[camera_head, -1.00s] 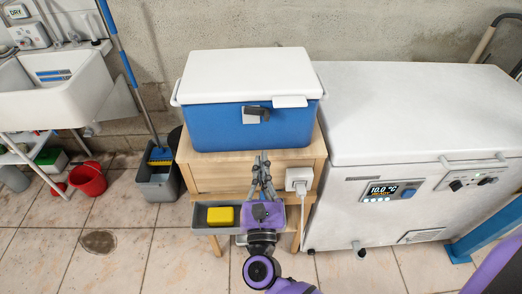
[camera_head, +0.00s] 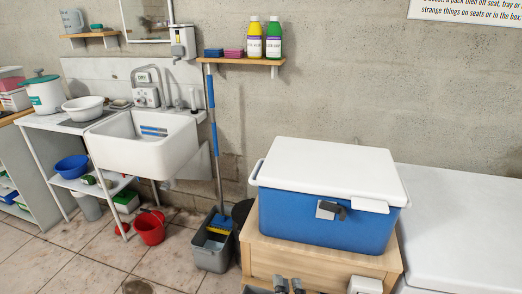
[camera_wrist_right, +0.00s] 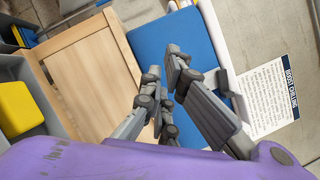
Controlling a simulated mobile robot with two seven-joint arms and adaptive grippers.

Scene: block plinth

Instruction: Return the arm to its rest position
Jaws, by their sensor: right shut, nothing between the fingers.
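My right gripper (camera_head: 288,287) shows only as grey fingertips at the bottom edge of the head view, in front of the wooden stand (camera_head: 320,261). In the right wrist view its grey fingers (camera_wrist_right: 166,72) are shut with nothing between them, in front of the stand and the blue cool box (camera_wrist_right: 187,28). My purple wrist fills the bottom of that view. The rest of the right arm is outside the head view. My left gripper is in neither view.
The cool box (camera_head: 323,221) with a white lid sits on the stand. A white chest freezer (camera_head: 455,225) stands at right, close beside it. A grey mop bucket (camera_head: 212,256) stands left of the stand. The wrist view shows a yellow block (camera_wrist_right: 18,108) in a grey tray.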

